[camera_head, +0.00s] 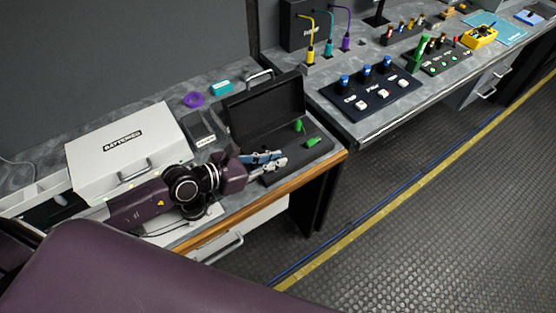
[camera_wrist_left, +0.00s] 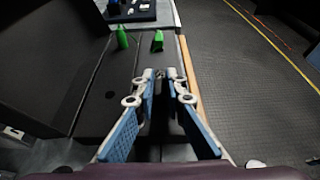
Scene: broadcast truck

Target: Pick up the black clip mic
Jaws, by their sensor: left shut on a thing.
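My left gripper (camera_head: 272,163) reaches in from the left, low over the front of an open black case (camera_head: 262,102). In the left wrist view the gripper (camera_wrist_left: 160,85) has its blue-padded fingers around a small dark thing (camera_wrist_left: 159,92), which looks like the black clip mic. It is hard to make out against the black case. Two green clip mics (camera_head: 313,142) sit in the case beyond the fingertips; they also show in the left wrist view (camera_wrist_left: 121,37). My right gripper is not in view.
A white batteries box (camera_head: 130,150) stands left of the case. A purple ring (camera_head: 193,99) and a teal block (camera_head: 221,88) lie behind. A desk with a button panel (camera_head: 370,90) and several cables is at the right. The floor (camera_head: 420,200) in front is clear.

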